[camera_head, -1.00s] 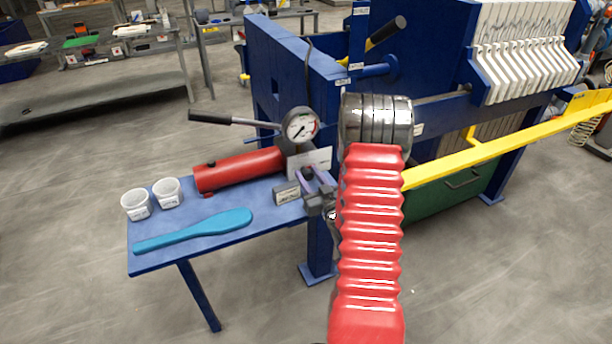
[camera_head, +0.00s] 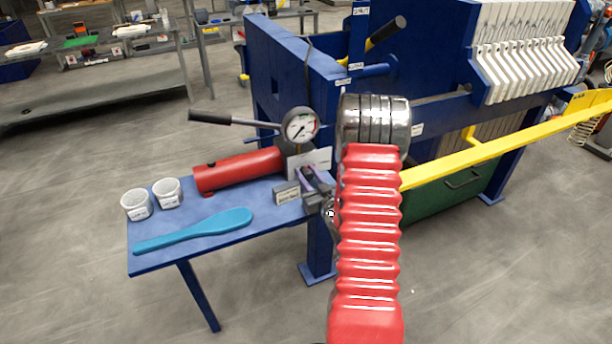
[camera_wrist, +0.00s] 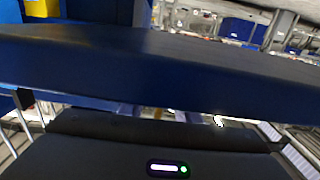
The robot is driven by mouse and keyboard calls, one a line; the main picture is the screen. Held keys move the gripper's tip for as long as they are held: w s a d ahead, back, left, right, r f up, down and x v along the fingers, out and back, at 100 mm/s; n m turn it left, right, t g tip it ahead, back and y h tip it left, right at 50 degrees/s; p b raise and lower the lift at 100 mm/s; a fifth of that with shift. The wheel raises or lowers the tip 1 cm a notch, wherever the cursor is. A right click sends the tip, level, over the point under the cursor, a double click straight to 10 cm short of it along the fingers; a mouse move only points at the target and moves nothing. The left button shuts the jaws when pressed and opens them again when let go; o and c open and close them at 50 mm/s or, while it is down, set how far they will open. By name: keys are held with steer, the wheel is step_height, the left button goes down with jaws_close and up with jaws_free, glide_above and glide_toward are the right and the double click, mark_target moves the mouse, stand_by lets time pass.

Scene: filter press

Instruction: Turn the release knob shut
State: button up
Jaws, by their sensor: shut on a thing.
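The red hand pump (camera_head: 238,170) lies on a blue side table (camera_head: 160,262), with a round pressure gauge (camera_head: 300,126) and a black-gripped lever (camera_head: 222,118) at its right end. My gripper (camera_head: 313,182) is at the pump's right end, just left of my red-sleeved arm. It is shut at the place of the release knob, which is hidden between the fingers, so its turn angle cannot be read. In the wrist view a dark blue slab fills the middle and no fingertips or knob can be made out.
A teal paddle (camera_head: 195,231) and two white cups (camera_head: 137,204) (camera_head: 168,192) stand or lie on the table's left part. A small label block (camera_head: 287,194) is close beside my gripper. The blue press frame (camera_head: 300,65) and a yellow bar (camera_head: 500,150) are behind my arm.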

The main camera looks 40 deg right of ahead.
steer(key=shift+a+n, duration=0.15)
steer(key=shift+n, duration=1.25)
steer(key=o, duration=0.7)
steer(key=shift+s, duration=0.45)
steer(key=v, duration=1.3)
steer(key=shift+w+a, duration=0.1)
